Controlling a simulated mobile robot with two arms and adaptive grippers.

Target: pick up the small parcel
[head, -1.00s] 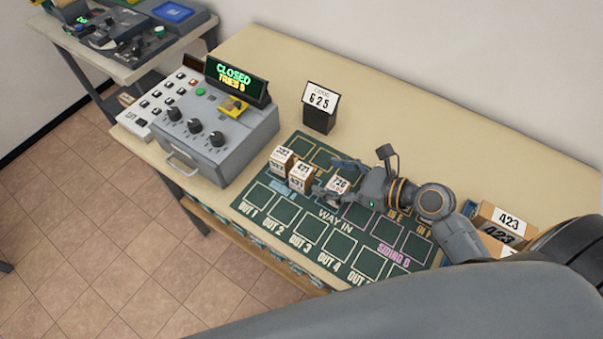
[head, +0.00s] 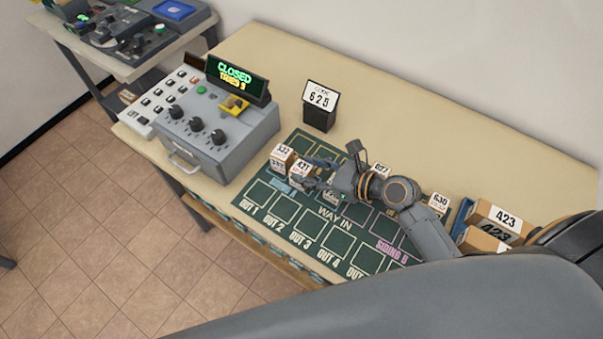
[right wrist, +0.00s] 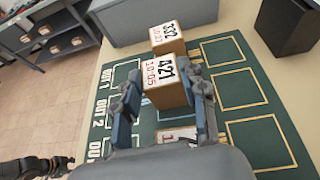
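Several small parcels with number labels stand on the green board (head: 285,240). Parcel 332 (head: 282,157) is at the board's left, with parcel 421 (head: 300,170) beside it. My right gripper (head: 312,174) is at parcel 421. In the right wrist view parcel 421 (right wrist: 168,85) stands between the two spread fingers (right wrist: 166,100), and parcel 332 (right wrist: 167,38) is just beyond. I cannot tell whether the fingers touch 421. Another labelled parcel (right wrist: 178,135) is partly hidden under my gripper. A dark arm end at the lower left, apparently my left gripper (right wrist: 40,165), is too unclear to read.
A grey control box (head: 215,135) with knobs stands left of the board; its display (head: 236,78) reads CLOSED. A black stand (head: 320,110) shows 625. Parcels 087 (head: 381,171) and 630 (head: 438,202) and larger 423 boxes (head: 497,220) are to the right. The table's back is clear.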

